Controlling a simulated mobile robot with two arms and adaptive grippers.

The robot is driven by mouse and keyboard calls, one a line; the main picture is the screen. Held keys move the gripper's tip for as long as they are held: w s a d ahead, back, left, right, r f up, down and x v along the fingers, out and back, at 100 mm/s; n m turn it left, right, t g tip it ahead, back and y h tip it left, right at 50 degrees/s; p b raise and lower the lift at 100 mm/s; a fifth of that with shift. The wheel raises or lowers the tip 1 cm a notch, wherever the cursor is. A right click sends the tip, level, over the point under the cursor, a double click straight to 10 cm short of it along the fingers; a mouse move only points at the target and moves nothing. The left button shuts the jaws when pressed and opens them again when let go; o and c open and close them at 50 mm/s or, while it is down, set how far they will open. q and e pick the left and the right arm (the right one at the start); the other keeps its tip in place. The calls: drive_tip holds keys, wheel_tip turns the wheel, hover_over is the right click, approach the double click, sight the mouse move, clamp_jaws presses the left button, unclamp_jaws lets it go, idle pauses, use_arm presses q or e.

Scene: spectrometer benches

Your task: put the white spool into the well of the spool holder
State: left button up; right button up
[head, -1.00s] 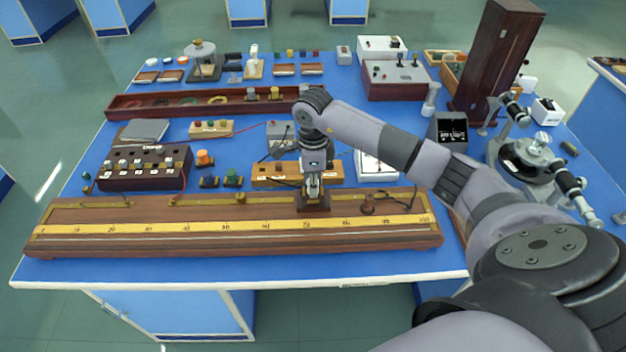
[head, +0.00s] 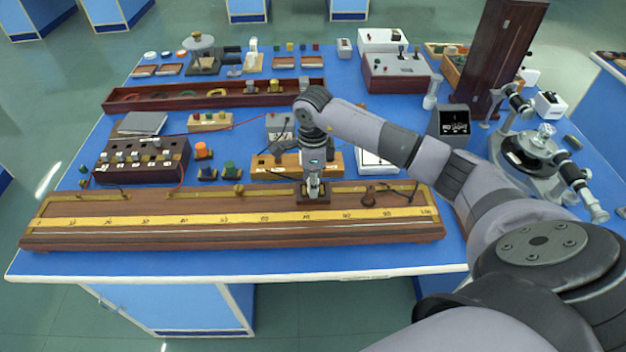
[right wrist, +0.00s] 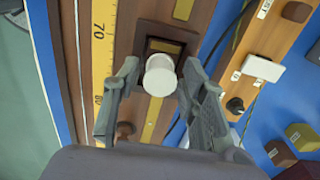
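The white spool (right wrist: 160,76) shows in the right wrist view between the two fingers of my right gripper (right wrist: 160,72), with a narrow gap on each side. In the head view, my right gripper (head: 314,186) points down over the holder (head: 313,198) on the long wooden board. My left gripper is not in view.
The long wooden board with a yellow scale (head: 150,220) runs along the table's front. A small brown knob (head: 368,197) stands right of the holder. A wooden block with wires (head: 275,167) is close behind the gripper. A dark switch box (head: 140,163) stands further left.

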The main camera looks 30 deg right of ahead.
drive_tip(key=shift+o, duration=0.9)
wheel_tip(320, 180, up, 12)
